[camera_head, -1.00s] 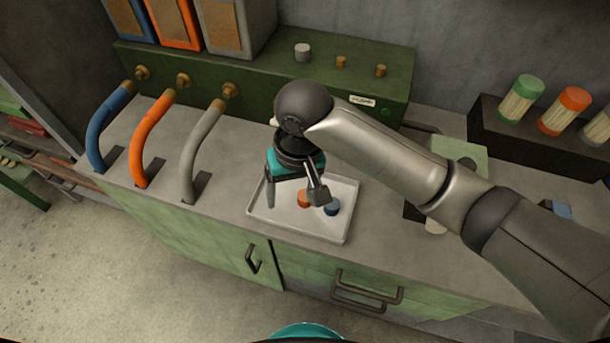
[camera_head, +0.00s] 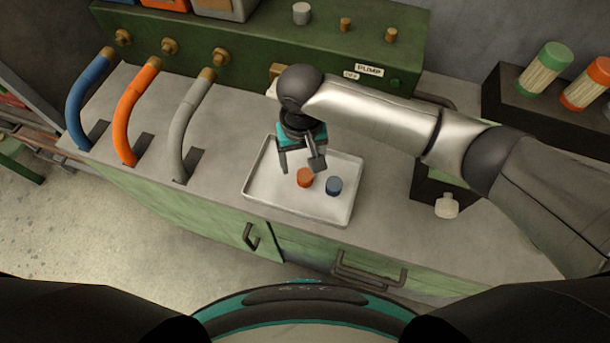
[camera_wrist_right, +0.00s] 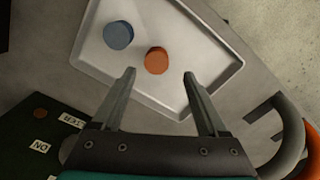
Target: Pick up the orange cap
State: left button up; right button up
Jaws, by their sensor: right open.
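The orange cap (camera_head: 305,177) lies in the white tray (camera_head: 262,195), with a blue cap (camera_head: 334,186) close to its right. My right gripper (camera_head: 301,169) hangs over the back part of the tray, just behind the orange cap in the head view. In the right wrist view the orange cap (camera_wrist_right: 157,61) is ahead of my open fingers (camera_wrist_right: 160,76), roughly centred between them and not touched. The blue cap (camera_wrist_right: 118,36) lies to its left there. Nothing is between the fingers. My left gripper is not in view.
Blue, orange and grey hoses (camera_head: 190,120) curve onto the counter at left. A green pump box (camera_head: 270,55) stands behind the tray. A small white bottle (camera_head: 446,206) stands right of the tray, near a dark rack with coloured-lid jars (camera_head: 545,68).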

aim_at(305, 175)
jog(key=f, duration=0.1)
jog(key=f+b, duration=0.1)
jog(key=f, duration=0.3)
jog(key=shift+d+f, duration=0.1)
jog(key=shift+d, duration=0.2)
grip_shut()
